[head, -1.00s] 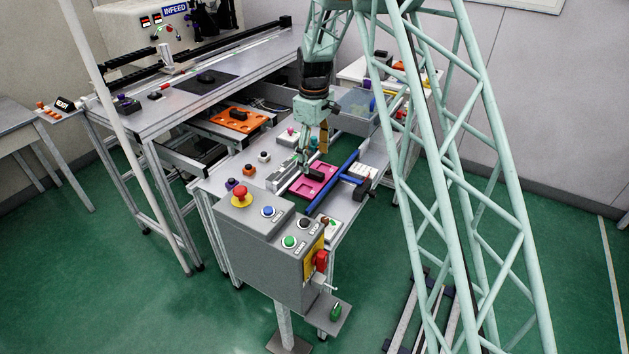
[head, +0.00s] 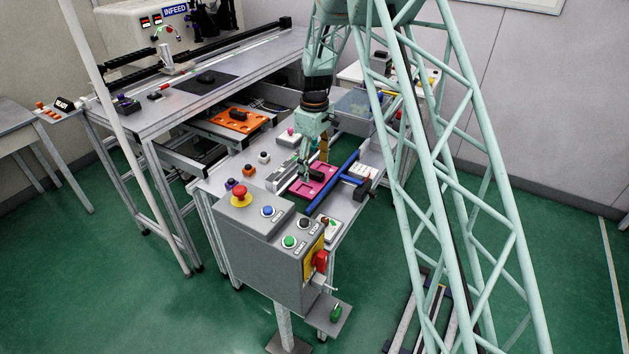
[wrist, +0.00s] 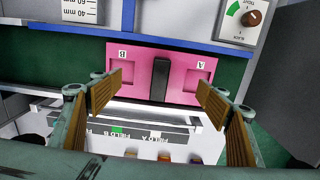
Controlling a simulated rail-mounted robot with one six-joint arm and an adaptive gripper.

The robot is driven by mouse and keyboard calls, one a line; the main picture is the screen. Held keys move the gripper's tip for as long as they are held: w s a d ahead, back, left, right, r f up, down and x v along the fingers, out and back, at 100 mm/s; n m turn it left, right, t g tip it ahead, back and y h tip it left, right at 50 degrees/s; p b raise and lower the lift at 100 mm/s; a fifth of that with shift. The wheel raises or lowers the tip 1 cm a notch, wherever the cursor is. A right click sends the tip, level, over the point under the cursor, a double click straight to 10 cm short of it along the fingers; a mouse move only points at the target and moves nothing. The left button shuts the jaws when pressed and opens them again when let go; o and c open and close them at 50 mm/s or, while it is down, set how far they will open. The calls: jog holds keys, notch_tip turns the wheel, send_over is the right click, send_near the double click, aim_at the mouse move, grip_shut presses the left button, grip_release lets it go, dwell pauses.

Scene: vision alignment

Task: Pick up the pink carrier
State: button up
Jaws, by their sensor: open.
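The pink carrier (wrist: 140,67) lies flat in the wrist view, with two square recesses marked A and B and a dark upright grip block (wrist: 160,80) between them. In the head view the pink carrier (head: 303,191) sits on the lower bench, partly hidden by my gripper. My gripper (wrist: 160,92) is open and empty, its wood-coloured finger pads on either side of the dark block and apart from it. In the head view my gripper (head: 305,176) is just above the carrier. Exact height over it is hard to tell.
A blue rail (head: 335,182) runs along the carrier's right side. A light strip with field labels (wrist: 140,115) lies on its other side. An orange plate (head: 238,120) is on a shelf further left. A grey control box (head: 262,245) stands in front.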

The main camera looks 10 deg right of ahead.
aim_at(315, 172)
jog(key=shift+f, duration=1.6)
jog(key=c, duration=1.1)
jog(key=shift+r, duration=0.15)
jog(key=shift+r, duration=1.65)
jog(key=s+a, duration=0.1)
jog(key=s, duration=0.4)
jog(key=s+a+r+p, duration=0.1)
jog(key=s, duration=0.4)
jog(key=s+a, duration=0.2)
jog(key=s, duration=0.3)
jog(key=shift+s+a+r, duration=0.1)
jog(key=shift+s+r, duration=0.1)
jog(key=shift+r, duration=0.05)
